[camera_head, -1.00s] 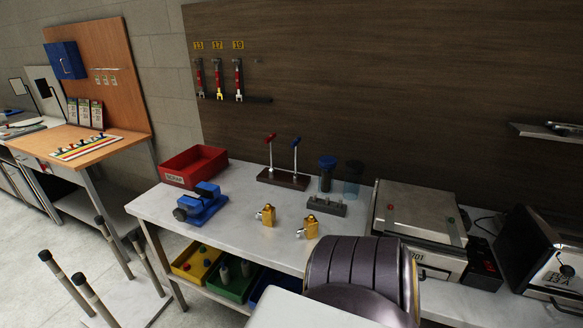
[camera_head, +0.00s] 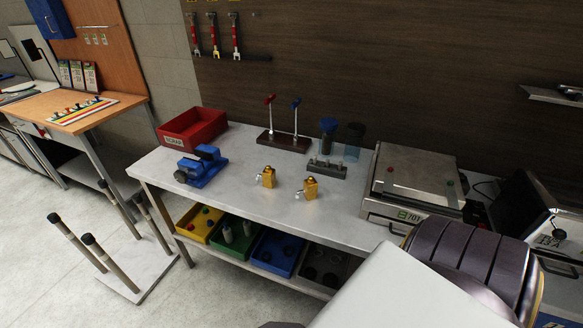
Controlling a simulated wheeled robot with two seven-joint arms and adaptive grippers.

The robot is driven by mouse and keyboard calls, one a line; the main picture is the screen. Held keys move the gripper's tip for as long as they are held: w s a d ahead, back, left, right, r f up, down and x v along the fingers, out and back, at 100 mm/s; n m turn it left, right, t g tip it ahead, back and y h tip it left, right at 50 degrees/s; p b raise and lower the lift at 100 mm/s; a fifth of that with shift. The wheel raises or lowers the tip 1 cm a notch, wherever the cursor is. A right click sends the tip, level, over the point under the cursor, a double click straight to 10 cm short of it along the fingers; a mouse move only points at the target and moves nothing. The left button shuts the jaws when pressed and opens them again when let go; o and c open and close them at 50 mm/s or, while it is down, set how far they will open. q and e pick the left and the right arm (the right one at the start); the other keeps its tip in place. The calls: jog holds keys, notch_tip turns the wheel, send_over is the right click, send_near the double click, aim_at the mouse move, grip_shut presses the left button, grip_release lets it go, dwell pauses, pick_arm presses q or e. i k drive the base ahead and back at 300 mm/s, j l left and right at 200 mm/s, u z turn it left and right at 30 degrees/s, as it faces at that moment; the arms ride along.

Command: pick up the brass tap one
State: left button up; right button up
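Two small brass taps stand on the grey workbench (camera_head: 225,208). The left brass tap (camera_head: 267,177) is near the middle of the top, and the right brass tap (camera_head: 310,188) stands a little to its right and nearer the front edge. Each has a silvery fitting on its left side. Part of my own arm shows at the lower right, in front of the bench's right end. Neither of my grippers is in view, and nothing touches the taps.
A blue vise (camera_head: 202,166) and red bin (camera_head: 192,128) stand left of the taps. Behind them are a rack with red and blue handles (camera_head: 283,141) and a grey holder (camera_head: 326,168). A metal press (camera_head: 411,184) stands right. Yellow, green and blue bins (camera_head: 277,251) sit below.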

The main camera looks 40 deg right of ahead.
aim_at(268, 180)
jog(key=j+z, duration=0.1)
jog(key=z, duration=1.1)
jog(key=i+j, duration=0.05)
